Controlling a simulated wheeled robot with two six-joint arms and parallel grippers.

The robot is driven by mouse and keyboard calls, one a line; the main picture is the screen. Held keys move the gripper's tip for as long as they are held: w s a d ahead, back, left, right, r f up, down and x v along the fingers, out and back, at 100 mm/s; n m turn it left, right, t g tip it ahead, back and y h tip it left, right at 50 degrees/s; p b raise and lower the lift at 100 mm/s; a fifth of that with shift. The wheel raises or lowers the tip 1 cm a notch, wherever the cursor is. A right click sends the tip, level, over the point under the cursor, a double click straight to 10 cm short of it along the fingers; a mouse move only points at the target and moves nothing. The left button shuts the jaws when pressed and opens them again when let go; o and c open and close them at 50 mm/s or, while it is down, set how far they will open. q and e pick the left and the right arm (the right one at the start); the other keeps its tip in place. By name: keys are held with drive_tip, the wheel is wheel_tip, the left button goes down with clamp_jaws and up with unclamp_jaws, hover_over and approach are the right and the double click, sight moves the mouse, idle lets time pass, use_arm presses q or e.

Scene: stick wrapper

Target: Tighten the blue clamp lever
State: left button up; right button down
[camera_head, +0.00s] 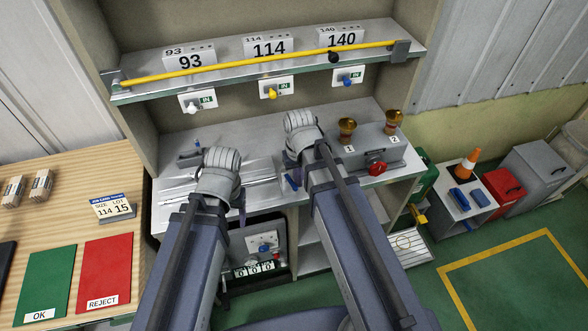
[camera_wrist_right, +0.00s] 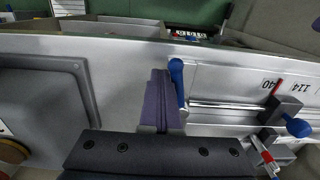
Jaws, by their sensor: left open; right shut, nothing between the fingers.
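The blue clamp lever (camera_head: 291,182) is at the front edge of the grey bench, and it also shows in the right wrist view (camera_wrist_right: 176,84). There it stands right beside my right gripper's purple fingers (camera_wrist_right: 161,98), on their right side; I cannot tell whether they touch. My right gripper (camera_head: 292,160) is shut and empty, low over the bench, and its wrist hides part of it in the head view. My left gripper (camera_head: 239,204) is open near the bench's front left, mostly hidden behind its own wrist.
A second blue knob (camera_wrist_right: 296,126) sits on a dark sliding block by a rod and scale. A grey box (camera_head: 371,152) with two brass knobs and a red button (camera_head: 376,169) stands at the bench's right. A shelf with a yellow bar (camera_head: 255,66) runs above. A counter (camera_head: 255,268) is below.

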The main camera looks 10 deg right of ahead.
drive_tip(key=shift+s+a, duration=0.25)
drive_tip(key=shift+a, duration=0.15)
drive_tip(key=shift+r, duration=0.1)
idle(0.3)
wheel_tip(320, 180, up, 7)
drive_tip(key=p, duration=0.7)
drive_tip(key=s+a+f+n+h+b, duration=0.1)
drive_tip(key=s+a+f+n+b, duration=0.1)
drive_tip(key=s+a, duration=0.5)
drive_tip(key=shift+s+a+f+n+b, duration=0.3)
drive_tip(key=shift+f+n+b, duration=0.15)
drive_tip(key=shift+n, duration=0.25)
idle(0.5)
